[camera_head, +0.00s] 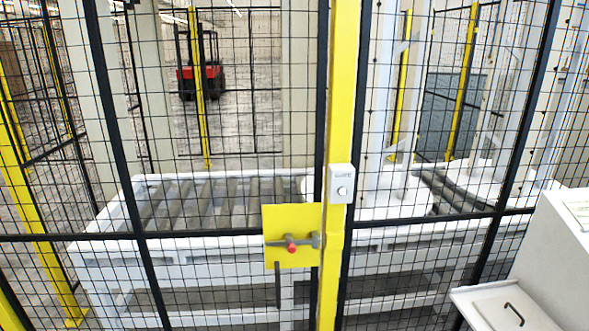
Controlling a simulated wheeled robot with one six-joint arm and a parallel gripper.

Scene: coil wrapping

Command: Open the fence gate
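The fence gate (141,235) is a black wire-mesh panel with a dark frame, to the left of a yellow post (342,120) in the head view. It looks shut against the post. A yellow latch plate (291,236) sits at the gate's right edge, with a grey handle or bolt and a red knob (291,245) on it. A small white box (341,184) with a round button is on the post just above and to the right of the plate. My gripper is not in view.
Behind the mesh stands a white roller conveyor (215,200). A red forklift (200,70) is far back. More fence mesh (440,130) stands right of the post. A white cabinet (545,260) with a handled flap is at the lower right, on this side.

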